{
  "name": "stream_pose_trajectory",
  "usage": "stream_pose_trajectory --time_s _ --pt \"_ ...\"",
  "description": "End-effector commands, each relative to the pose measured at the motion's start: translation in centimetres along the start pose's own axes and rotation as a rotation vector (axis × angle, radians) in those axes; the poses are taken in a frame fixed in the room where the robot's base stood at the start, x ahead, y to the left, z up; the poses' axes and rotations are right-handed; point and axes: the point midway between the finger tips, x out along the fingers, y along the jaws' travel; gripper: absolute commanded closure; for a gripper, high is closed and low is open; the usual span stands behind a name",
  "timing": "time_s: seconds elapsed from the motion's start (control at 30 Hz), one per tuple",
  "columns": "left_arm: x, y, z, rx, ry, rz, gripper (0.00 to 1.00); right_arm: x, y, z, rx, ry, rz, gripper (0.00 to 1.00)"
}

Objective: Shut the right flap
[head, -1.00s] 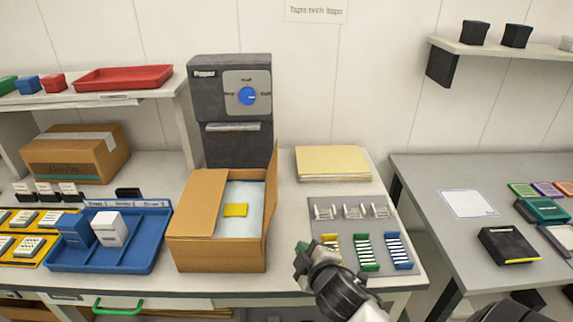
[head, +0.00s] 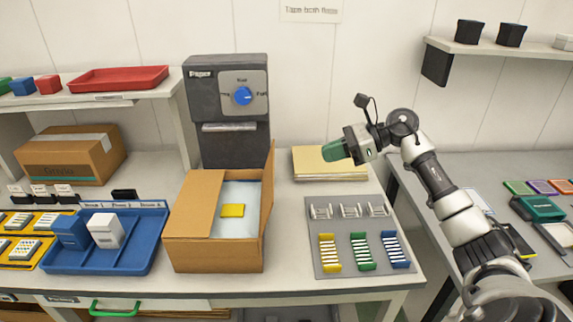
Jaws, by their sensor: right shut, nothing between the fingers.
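An open cardboard box (head: 213,255) stands on the table in the middle of the head view. Its right flap (head: 268,203) stands upright along the right side. Its left flap (head: 194,205) is folded over the left part of the opening. Pale paper and a yellow item (head: 232,210) show inside the box. My right gripper (head: 336,150) is shut and empty. It is raised to the right of the box and apart from the flap, in front of the folder stack. My left gripper is not in view.
A grey paper dispenser (head: 228,105) stands behind the box. A blue tray (head: 98,262) with two small boxes is at its left. A grey mat (head: 327,240) with coloured items lies at its right. Tan folders (head: 312,166) lie at the back.

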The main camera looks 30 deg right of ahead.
Motion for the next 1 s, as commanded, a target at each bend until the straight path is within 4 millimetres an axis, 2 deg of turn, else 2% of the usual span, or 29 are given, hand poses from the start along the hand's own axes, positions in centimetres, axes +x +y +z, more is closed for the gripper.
stream_pose_trajectory --time_s 0.03,0.1,0.27,0.47,0.73,0.83,1.0 --pt "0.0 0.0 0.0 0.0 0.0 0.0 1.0 -1.1 -0.2 -0.1 -0.021 0.042 0.004 1.0" --pt "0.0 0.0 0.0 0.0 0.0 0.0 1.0 -1.9 -0.3 -0.4 -0.041 0.085 0.015 1.0" --pt "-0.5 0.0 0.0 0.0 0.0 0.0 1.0 -1.6 -0.2 -0.6 -0.049 0.109 0.026 1.0" --pt "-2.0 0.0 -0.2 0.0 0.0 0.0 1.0 1.8 -0.1 -0.6 -0.047 0.104 0.029 1.0" --pt "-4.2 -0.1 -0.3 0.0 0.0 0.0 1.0 7.6 0.1 -1.2 -0.045 0.103 0.029 1.0" --pt "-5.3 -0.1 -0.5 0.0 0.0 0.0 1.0 8.8 0.1 0.0 -0.048 0.103 0.027 1.0" --pt "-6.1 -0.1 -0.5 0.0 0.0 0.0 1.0 10.3 0.2 0.8 -0.047 0.106 0.026 1.0"
